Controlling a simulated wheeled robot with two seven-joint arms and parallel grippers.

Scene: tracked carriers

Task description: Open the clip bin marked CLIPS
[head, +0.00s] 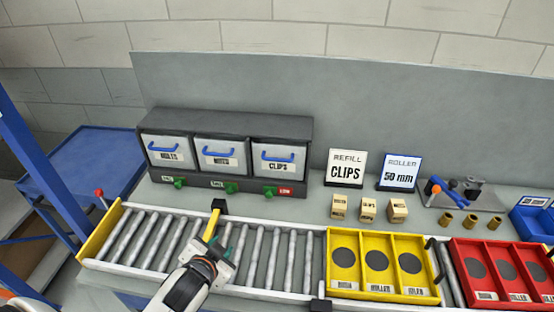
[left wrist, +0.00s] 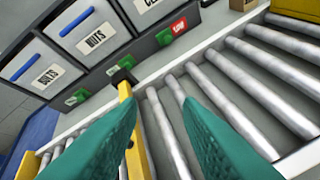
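The clip bin marked CLIPS (head: 278,154) is the right-most of three pale-fronted bins in a dark rack. Its front has a blue handle (head: 279,158) and looks shut. Below it are a green knob (head: 269,191) and a red LOW tag (head: 285,191). In the left wrist view only the bin's lower front (left wrist: 148,12) shows, at the top edge. My left gripper (head: 223,246) is over the rollers, in front of and below the rack, apart from the bin. Its teal fingers (left wrist: 163,101) are spread with nothing held between them. My right gripper is not in view.
A yellow bar (head: 212,222) with a black end crosses the roller track (head: 265,262) close beside my left gripper. Bins marked NUTS and another label stand left of CLIPS. Yellow (head: 343,235) and red carriers (head: 456,250) sit on the track at right. A REFILL CLIPS sign (head: 346,168) stands behind small wooden blocks.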

